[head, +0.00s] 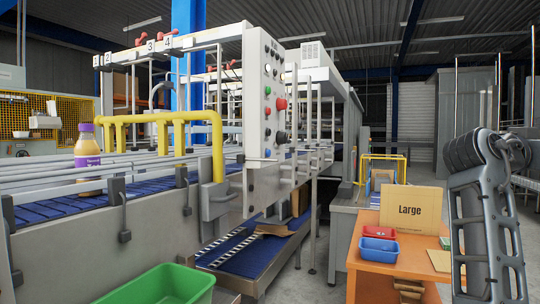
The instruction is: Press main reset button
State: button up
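The control panel (265,95) is a tall light-grey box on the front of the packing machine, right of the picture's centre. It bears a large red button (281,104), a dark round knob (281,137), a small blue button (267,153) and several smaller buttons and lamps. The labels are too small to read, so I cannot tell which one is the main reset button. My grey arm shows at the right edge, well apart from the panel. My gripper is not visible in this view.
A conveyor (60,200) with a yellow pipe rail (217,150) runs left of the panel and carries a purple-capped bottle (88,160). A green bin (160,287) stands in front. An orange table (405,258) with red and blue trays and a "Large" box (412,212) stands at right.

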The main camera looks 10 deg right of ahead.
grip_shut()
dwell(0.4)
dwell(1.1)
